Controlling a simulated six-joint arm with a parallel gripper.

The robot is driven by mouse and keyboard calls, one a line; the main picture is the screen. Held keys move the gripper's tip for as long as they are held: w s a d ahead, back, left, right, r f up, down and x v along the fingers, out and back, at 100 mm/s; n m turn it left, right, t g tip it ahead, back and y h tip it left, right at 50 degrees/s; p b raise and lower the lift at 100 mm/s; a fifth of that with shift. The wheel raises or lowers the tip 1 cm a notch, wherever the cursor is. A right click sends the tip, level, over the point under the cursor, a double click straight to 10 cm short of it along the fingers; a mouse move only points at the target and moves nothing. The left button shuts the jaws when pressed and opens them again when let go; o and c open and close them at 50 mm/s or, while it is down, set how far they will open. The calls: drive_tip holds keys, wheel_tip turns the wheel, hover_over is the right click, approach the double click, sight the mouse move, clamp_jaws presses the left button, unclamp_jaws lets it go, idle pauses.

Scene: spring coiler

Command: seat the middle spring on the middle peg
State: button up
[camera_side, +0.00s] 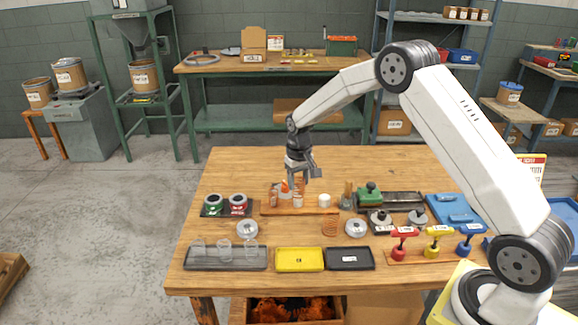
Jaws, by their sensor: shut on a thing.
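My gripper (301,177) points down over the wooden peg board (312,211) near the middle of the table. It is shut on a small copper-coloured spring, the middle spring (298,187), which shows just under and between the fingers. The middle peg (297,201) stands on the board directly below the gripper. The spring looks in line with it, but the view is too small to tell whether they touch or the coil is around the peg.
Close by on the board are a copper-coloured piece (273,198) at left and a white cylinder (324,200) at right. A yellow tray (299,260), a black tray (350,259) and toggle clamps (432,244) lie in front.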

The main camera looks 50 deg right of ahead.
sight(298, 189)
drive_tip(key=shift+f, duration=1.75)
idle(2.0)
drive_tip(key=o, duration=1)
drive_tip(key=shift+o, duration=0.4)
drive_tip(key=shift+r, duration=3.1)
drive_tip(key=shift+r, duration=2.5)
